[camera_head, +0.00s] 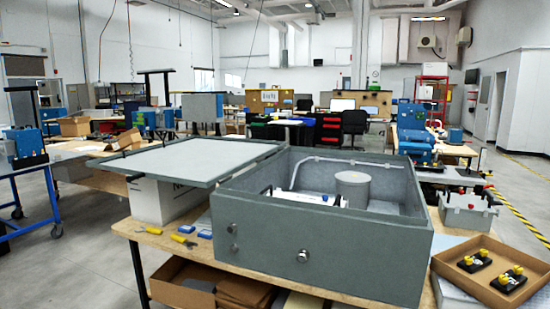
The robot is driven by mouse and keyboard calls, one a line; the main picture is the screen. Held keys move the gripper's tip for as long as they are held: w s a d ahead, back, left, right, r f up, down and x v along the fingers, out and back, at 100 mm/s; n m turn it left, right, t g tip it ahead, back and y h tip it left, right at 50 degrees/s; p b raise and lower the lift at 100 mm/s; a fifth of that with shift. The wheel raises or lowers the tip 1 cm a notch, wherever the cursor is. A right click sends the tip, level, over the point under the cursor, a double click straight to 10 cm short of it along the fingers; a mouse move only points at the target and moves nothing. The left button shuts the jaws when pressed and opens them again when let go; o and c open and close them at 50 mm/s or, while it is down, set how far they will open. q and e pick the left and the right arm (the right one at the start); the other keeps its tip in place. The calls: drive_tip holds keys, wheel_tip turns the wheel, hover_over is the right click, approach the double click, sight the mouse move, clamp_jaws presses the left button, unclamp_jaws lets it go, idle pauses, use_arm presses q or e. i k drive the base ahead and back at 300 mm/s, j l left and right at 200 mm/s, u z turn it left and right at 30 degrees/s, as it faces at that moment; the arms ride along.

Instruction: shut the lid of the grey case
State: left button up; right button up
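The grey case (320,248) stands on a wooden-topped table with its top open. Inside it are a grey cylinder (353,188), a white part with black ends (305,198) and a pale tube along the back wall. The lid (190,160) is swung out to the left and lies nearly flat, level with the case's rim. A white box (160,200) stands beneath the lid. A round silver knob (303,256) is on the case's front. Neither of my grippers shows in this view.
Yellow-handled tools (183,240) and small blue items (206,234) lie left of the case on the table (150,238). A cardboard tray (455,274) with black and yellow parts and a grey toolbox (468,210) stand at the right. Space above the case is clear.

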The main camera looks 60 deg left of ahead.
sight(198, 160)
drive_tip(key=u, duration=2.55)
drive_tip(key=i+j+u, duration=0.5)
drive_tip(key=i, duration=0.25)
drive_tip(key=i+j+u, duration=0.25)
drive_tip(key=i, duration=0.75)
drive_tip(key=i+l+u, duration=0.25)
drive_tip(key=i, duration=0.8)
drive_tip(key=i+j+z, duration=0.35)
drive_tip(key=i, duration=0.15)
drive_tip(key=i+j+z, duration=0.3)
drive_tip(key=i, duration=0.2)
drive_tip(key=i+j+z, duration=0.35)
drive_tip(key=i+j, duration=0.05)
drive_tip(key=j, duration=0.1)
